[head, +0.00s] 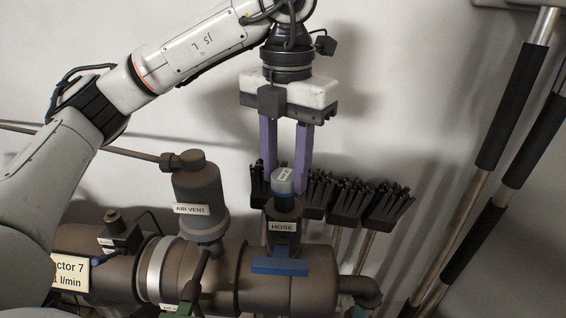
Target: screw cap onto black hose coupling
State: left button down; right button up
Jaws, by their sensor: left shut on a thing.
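The cap (282,187) is blue-grey with a small white label on its top. It sits at the upper end of the dark hose coupling (284,210), which stands upright on the pipe with a white "HOSE" label. Cap and coupling look in line; I cannot tell whether the threads are engaged. My left gripper (287,178) comes down from above, with its two purple fingers on either side of the cap, shut on it. My right gripper is not in view.
The brown air vent (197,195) stands left of the coupling on the thick horizontal pipe (205,272). A blue bar (280,267) is below the coupling. Several black brushes (352,205) hang behind, close to the fingers. Poles with black grips (511,105) lean at the right.

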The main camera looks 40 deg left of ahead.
pick_arm(q)
jog(key=shift+d+m, duration=0.4)
jog(key=m+p, duration=0.1)
jog(key=m, duration=0.1)
jog(key=shift+r+m, duration=0.1)
jog(key=shift+m, duration=1.2)
jog(key=shift+m+p, duration=0.5)
jog(key=shift+m, duration=1.8)
